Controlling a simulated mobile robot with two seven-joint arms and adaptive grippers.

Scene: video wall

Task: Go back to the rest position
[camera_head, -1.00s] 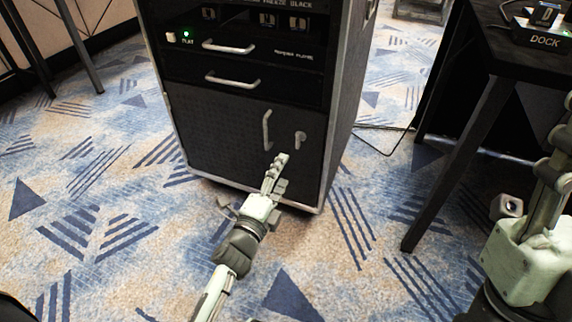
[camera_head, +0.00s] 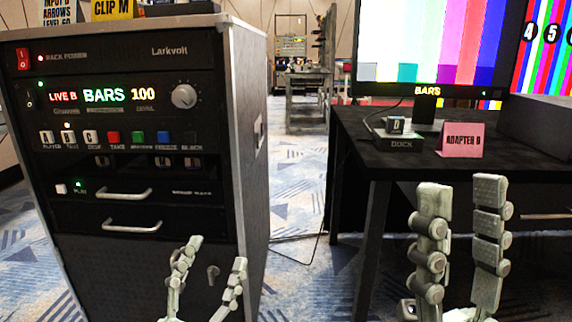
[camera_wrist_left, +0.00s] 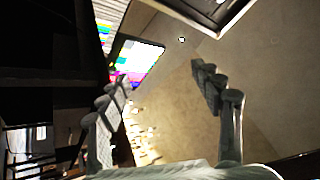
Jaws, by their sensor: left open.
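My left gripper (camera_head: 218,250) is open and empty, its two fingers pointing up in front of the lower front of the black rack cabinet (camera_head: 95,255). In the left wrist view my left gripper (camera_wrist_left: 165,80) also shows spread fingers with nothing between them. My right gripper (camera_head: 462,196) is open and empty at the lower right, its fingers upright in front of the dark table (camera_head: 360,165). Neither gripper visibly holds anything.
The cabinet carries a lit panel reading LIVE B BARS 100, a knob (camera_head: 184,96), coloured buttons and drawer handles. On the table are a dock (camera_head: 398,141), a pink ADAPTER B card (camera_head: 461,140) and a monitor with colour bars (camera_head: 440,40). Carpet (camera_head: 292,205) shows between cabinet and table.

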